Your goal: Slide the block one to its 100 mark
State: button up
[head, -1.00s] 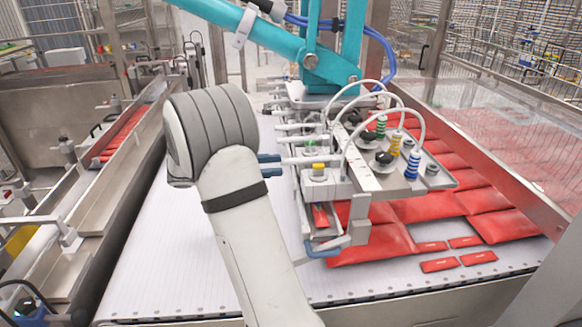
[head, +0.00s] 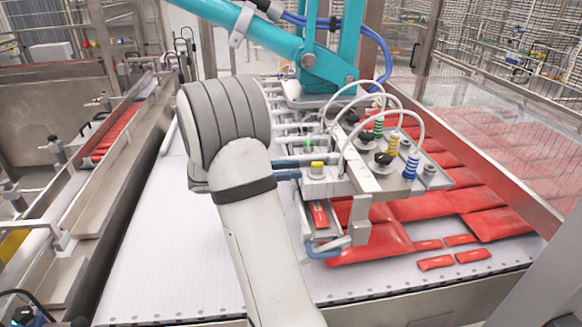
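A pale slider block with a yellow knob (head: 317,168) sits on the vacuum picker's frame, near its front left corner. I cannot read a number or scale on it, so I cannot confirm it is block one. My gripper (head: 287,169) shows only as two blue fingers beyond my arm's wrist. The fingers point right, with a narrow gap between them, and their tips are at the block's left side. I cannot tell whether they touch it. The rest of the gripper is hidden behind my wrist.
The picker's plate carries green, yellow and blue suction bellows (head: 411,166) and looping white hoses. Red packs (head: 375,238) lie under and right of it on the white conveyor (head: 170,255). A teal arm (head: 270,35) holds the picker from above. The conveyor's left part is clear.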

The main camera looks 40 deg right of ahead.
jog(key=shift+s+d+r, duration=0.15)
jog(key=shift+d+r, duration=0.2)
jog(key=shift+r, duration=0.3)
grip_shut()
jog(key=shift+s+d+f, duration=0.2)
jog(key=shift+s+d, duration=0.3)
jog(key=shift+d, duration=0.05)
jog(key=shift+w+a, duration=0.1)
jog(key=shift+o, duration=0.9)
grip_release()
